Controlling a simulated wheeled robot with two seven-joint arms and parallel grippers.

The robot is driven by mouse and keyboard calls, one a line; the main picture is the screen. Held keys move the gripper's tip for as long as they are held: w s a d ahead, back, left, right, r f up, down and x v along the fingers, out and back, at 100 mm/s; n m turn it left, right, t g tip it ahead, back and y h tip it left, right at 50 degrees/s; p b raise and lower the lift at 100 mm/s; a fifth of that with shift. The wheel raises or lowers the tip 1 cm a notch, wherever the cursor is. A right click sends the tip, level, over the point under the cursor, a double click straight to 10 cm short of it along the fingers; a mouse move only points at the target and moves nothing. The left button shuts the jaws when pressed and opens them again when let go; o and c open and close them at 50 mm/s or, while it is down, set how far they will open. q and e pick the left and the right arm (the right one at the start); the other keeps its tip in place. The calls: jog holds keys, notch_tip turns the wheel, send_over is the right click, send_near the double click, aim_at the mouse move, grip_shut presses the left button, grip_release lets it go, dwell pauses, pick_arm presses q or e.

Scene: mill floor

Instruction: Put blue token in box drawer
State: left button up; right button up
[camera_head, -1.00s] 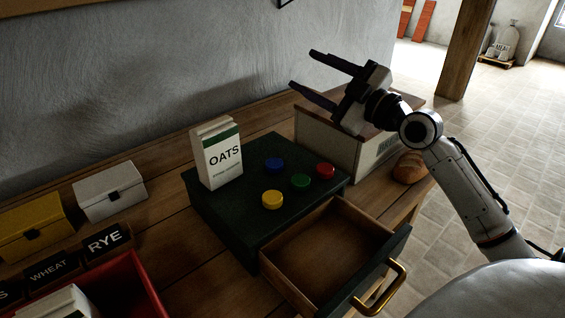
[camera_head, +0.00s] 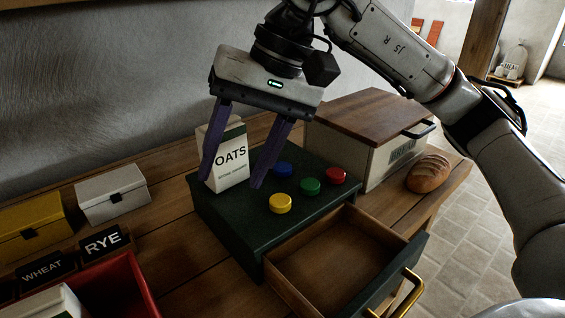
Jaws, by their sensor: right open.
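The blue token (camera_head: 283,170) lies on top of the dark green box (camera_head: 232,228), behind the yellow token (camera_head: 280,203) and left of the green token (camera_head: 310,186) and red token (camera_head: 336,175). The box's drawer (camera_head: 335,258) is pulled out at the front, with a brass handle, and looks empty. My right gripper (camera_head: 232,183) is open and points down. Its fingers show in front of the oats carton (camera_head: 236,170), left of the blue token. I cannot tell whether they touch the carton. My left gripper is not in view.
A wooden-lidded bin (camera_head: 372,130) stands behind the box, with a bread loaf (camera_head: 428,173) beside it. A white box (camera_head: 112,194), a yellow box (camera_head: 35,228) and a red tray (camera_head: 130,285) are at the left.

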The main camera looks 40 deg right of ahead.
aim_at(283, 167)
jog(key=w+d+h, duration=0.1)
jog(key=d+h, duration=0.1)
jog(key=d, duration=0.2)
jog(key=w+d+f+t+h+b, duration=0.1)
jog(key=w+d+h, duration=0.1)
jog(key=d, duration=0.2)
jog(key=w+d+f+m+h, duration=0.1)
jog(key=d+h, duration=0.1)
jog(key=d, duration=0.2)
jog(key=shift+w+f+t+b, duration=0.2)
jog(key=shift+t+b, duration=0.1)
jog(key=shift+t, duration=0.1)
jog(key=shift+x, duration=2.9)
jog(key=shift+a, duration=0.1)
jog(key=c, duration=1.2)
